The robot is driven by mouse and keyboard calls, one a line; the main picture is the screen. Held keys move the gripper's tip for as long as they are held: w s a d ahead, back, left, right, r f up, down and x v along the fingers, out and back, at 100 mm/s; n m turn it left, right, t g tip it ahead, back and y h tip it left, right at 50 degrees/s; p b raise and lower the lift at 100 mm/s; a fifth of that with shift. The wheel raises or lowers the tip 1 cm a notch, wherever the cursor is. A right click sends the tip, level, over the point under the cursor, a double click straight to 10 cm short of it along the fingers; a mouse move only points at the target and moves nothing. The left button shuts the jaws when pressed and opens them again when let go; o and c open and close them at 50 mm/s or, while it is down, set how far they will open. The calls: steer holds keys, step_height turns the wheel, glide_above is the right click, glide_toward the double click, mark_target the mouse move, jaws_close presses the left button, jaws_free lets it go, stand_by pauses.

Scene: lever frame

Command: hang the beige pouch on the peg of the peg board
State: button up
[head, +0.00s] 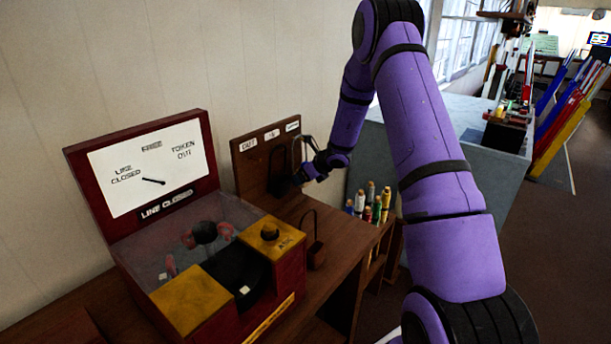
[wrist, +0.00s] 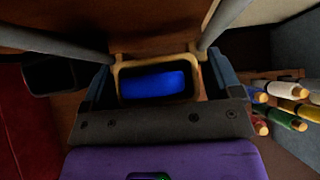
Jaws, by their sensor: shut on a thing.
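In the wrist view, my gripper (wrist: 158,88) has its two fingers closed on either side of a pouch with a beige rim (wrist: 155,64). A blue thing lies inside the pouch, and two grey strap-like strips rise from its sides. In the head view, my gripper (head: 312,170) is close in front of the brown peg board (head: 250,173), which bears white labels along its top. The held pouch is small and dark there, so I cannot tell whether its strap touches a peg. The pegs cannot be made out clearly.
A brown pouch with a raised loop (head: 316,255) stands on the wooden table, in front of the board. A red and yellow token box (head: 190,300) fills the left. Several coloured rolls (head: 367,205) stand at the right, below my arm. A dark container (wrist: 55,75) shows left of my gripper.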

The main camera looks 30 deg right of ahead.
stand_by(0.4)
steer(key=o, duration=0.7)
steer(key=shift+s, duration=0.1)
steer(key=shift+s+d, duration=0.4)
steer(key=shift+s, duration=0.6)
steer(key=shift+s+d, duration=0.35)
steer(key=shift+s, duration=0.65)
steer(key=shift+s+d, duration=0.4)
steer(key=shift+s, duration=0.6)
steer(key=shift+r, duration=0.1)
steer(key=shift+s+d+r, duration=0.15)
steer(key=shift+s+r, duration=0.3)
steer(key=shift+r, duration=1.7)
steer(key=shift+s+d+r, duration=0.2)
steer(key=shift+s+r, duration=0.3)
steer(key=shift+r, duration=1.65)
steer(key=shift+s+d+r, duration=0.15)
steer(key=shift+s+r, duration=0.3)
steer(key=shift+r, duration=1.7)
